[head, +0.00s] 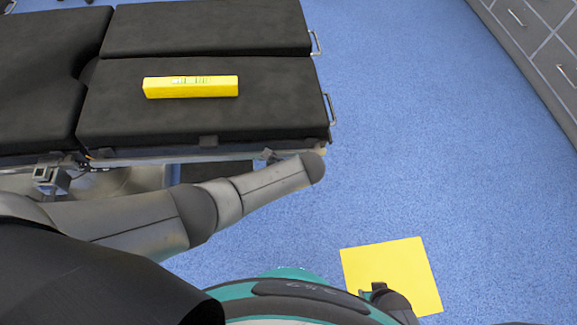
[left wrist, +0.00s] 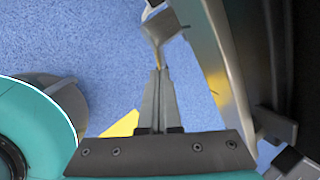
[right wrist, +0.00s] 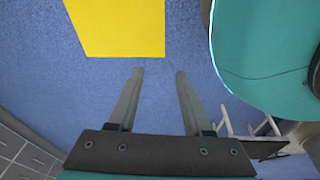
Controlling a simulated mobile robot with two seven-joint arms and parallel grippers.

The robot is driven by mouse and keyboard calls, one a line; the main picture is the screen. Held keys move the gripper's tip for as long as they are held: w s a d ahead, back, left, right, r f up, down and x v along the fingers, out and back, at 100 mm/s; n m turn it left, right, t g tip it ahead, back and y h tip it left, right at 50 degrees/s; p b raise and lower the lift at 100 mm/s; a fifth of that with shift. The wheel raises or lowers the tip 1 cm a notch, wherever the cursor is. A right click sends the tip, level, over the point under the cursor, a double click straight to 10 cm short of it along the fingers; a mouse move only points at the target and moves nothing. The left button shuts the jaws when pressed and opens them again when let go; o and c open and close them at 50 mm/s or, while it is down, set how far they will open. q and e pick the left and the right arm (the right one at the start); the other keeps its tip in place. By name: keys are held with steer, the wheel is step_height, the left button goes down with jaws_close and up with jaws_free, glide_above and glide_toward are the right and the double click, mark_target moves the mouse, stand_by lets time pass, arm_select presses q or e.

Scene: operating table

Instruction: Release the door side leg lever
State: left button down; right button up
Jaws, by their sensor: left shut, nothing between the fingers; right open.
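The operating table's two black leg sections show in the head view, a far one (head: 205,28) and a near one (head: 270,110). In the left wrist view a grey flared metal piece (left wrist: 162,26), which looks like a lever, lies just beyond my left fingertips. My left gripper (left wrist: 159,72) is shut with nothing held, its tips close to that piece; I cannot tell whether they touch. My left gripper is hidden in the head view, where my arm passes along the table's near edge. My right gripper (right wrist: 158,72) is open and empty above the floor.
A yellow box (head: 190,87) lies on the near leg section. A yellow square (head: 395,272) is on the blue floor, also in the right wrist view (right wrist: 120,28). Grey cabinets (head: 540,45) stand at the far right. The floor right of the table is clear.

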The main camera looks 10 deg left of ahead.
arm_select(q)
steer(key=shift+a+f+y+b, duration=0.3)
steer(key=shift+f+y, duration=0.15)
steer(key=shift+y, duration=0.35)
arm_select(e)
steer(key=shift+w+a+r, duration=0.4)
steer(key=shift+w+a, duration=0.15)
steer(key=shift+w, duration=0.15)
arm_select(q)
steer(key=shift+r+p, duration=0.8)
steer(key=shift+p, duration=0.05)
arm_select(e)
steer(key=shift+v, duration=0.85)
steer(key=shift+w+d, duration=0.1)
steer(key=shift+w, duration=0.1)
